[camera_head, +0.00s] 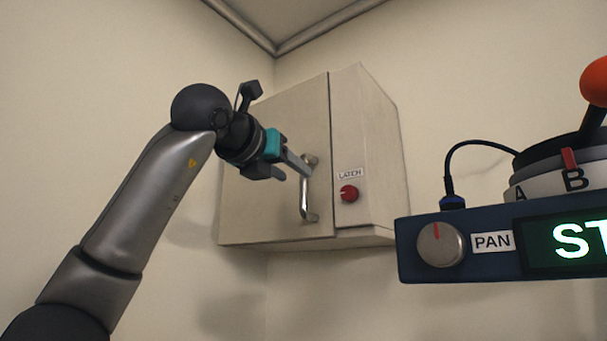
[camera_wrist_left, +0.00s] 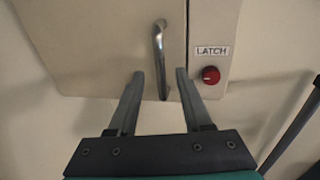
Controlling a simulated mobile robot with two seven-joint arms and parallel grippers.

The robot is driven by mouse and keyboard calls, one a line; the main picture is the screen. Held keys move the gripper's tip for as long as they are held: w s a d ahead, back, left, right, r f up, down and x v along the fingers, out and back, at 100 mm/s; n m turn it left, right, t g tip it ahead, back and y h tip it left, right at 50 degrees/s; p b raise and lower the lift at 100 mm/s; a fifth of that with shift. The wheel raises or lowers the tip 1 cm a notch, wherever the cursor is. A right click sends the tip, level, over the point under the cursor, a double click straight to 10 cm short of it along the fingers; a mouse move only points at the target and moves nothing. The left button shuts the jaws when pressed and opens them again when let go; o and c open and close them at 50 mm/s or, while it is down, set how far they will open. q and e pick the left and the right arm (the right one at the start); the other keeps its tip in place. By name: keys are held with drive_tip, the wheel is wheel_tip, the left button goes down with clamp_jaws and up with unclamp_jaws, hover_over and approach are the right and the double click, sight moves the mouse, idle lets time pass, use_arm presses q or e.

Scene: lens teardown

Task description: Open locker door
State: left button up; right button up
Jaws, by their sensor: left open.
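The locker (camera_head: 365,150) is a beige wall cabinet in the corner, and its door (camera_head: 275,130) looks closed. A metal bar handle (camera_head: 305,198) stands upright near the door's right edge. A red latch knob (camera_head: 348,193) sits right of the door under a LATCH label. My left gripper (camera_head: 297,170) is at the handle's upper part in the head view. In the left wrist view, the open fingers (camera_wrist_left: 158,75) point at the door with the handle (camera_wrist_left: 159,50) between their lines; contact cannot be told. The red knob (camera_wrist_left: 211,75) lies right of the fingers. My right gripper is out of view.
A dark blue panel (camera_head: 480,270) with a PAN knob (camera_head: 440,244), a lit green display and a dial marked A and B fills the lower right. A black cable (camera_head: 465,150) loops above it. Bare wall (camera_head: 100,80) lies left of the locker.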

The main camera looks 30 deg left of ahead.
sight(302, 179)
use_arm(q)
drive_tip(key=w, duration=0.1)
drive_tip(key=w+p, duration=0.1)
drive_tip(key=w, duration=0.2)
drive_tip(key=shift+w+a, duration=0.25)
drive_tip(key=shift+w, duration=0.1)
drive_tip(key=shift+w+a+p, duration=0.1)
drive_tip(key=shift+w+p, duration=0.3)
drive_tip(key=shift+w, duration=0.3)
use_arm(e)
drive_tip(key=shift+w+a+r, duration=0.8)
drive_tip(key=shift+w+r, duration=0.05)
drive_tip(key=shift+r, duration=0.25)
use_arm(q)
drive_tip(key=shift+c, duration=0.2)
clamp_jaws()
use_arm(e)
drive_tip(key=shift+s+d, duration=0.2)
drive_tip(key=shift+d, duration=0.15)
